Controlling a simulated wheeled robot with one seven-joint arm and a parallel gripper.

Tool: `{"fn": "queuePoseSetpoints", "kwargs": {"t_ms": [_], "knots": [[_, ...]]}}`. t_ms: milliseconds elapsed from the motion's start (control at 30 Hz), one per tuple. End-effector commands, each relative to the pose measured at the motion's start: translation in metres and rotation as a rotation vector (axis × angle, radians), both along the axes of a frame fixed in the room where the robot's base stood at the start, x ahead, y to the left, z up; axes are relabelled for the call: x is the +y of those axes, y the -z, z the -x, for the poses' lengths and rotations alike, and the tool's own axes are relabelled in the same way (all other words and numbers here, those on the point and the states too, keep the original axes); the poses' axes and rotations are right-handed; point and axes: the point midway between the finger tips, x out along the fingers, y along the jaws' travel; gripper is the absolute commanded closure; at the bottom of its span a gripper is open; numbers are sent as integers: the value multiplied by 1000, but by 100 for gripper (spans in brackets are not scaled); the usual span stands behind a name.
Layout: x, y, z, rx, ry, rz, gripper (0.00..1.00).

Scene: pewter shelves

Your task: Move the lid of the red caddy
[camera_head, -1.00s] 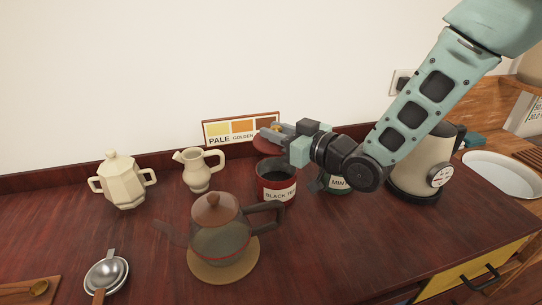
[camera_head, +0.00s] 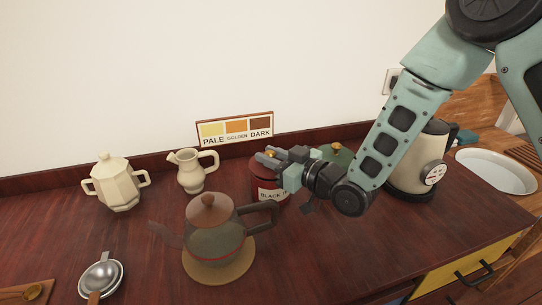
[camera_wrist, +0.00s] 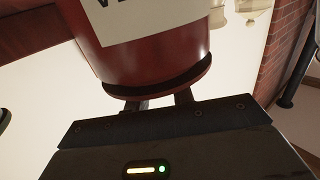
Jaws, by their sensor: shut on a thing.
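The red caddy (camera_head: 268,195) with a "BLACK T…" label stands on the dark red counter, right of the glass teapot. Its red lid (camera_head: 257,163) is at the caddy's top and covers the mouth. In the wrist view the lid's rim (camera_wrist: 165,84) meets the red caddy wall (camera_wrist: 192,50) with no clear gap. My gripper (camera_head: 268,157) reaches in from the right and is shut on the lid by its gold knob, which is partly hidden by the fingers. The fingertips also show against the lid in the wrist view (camera_wrist: 160,102).
A glass teapot (camera_head: 213,240) on a round mat stands close, front left. A cream jug (camera_head: 192,172) and sugar pot (camera_head: 116,184) are farther left. A green caddy (camera_head: 340,155) and kettle (camera_head: 412,170) stand right, partly behind my arm. A colour card (camera_head: 236,130) leans behind.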

Motion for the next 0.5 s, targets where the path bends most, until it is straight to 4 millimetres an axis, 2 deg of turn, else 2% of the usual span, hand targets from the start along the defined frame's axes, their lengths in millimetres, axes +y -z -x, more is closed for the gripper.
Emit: {"fn": "queuePoseSetpoints", "kwargs": {"t_ms": [400, 433, 500], "knots": [[0, 8, 0, 0, 0, 0, 99], [0, 8, 0, 0, 0, 0, 68], [0, 8, 0, 0, 0, 0, 54]]}}
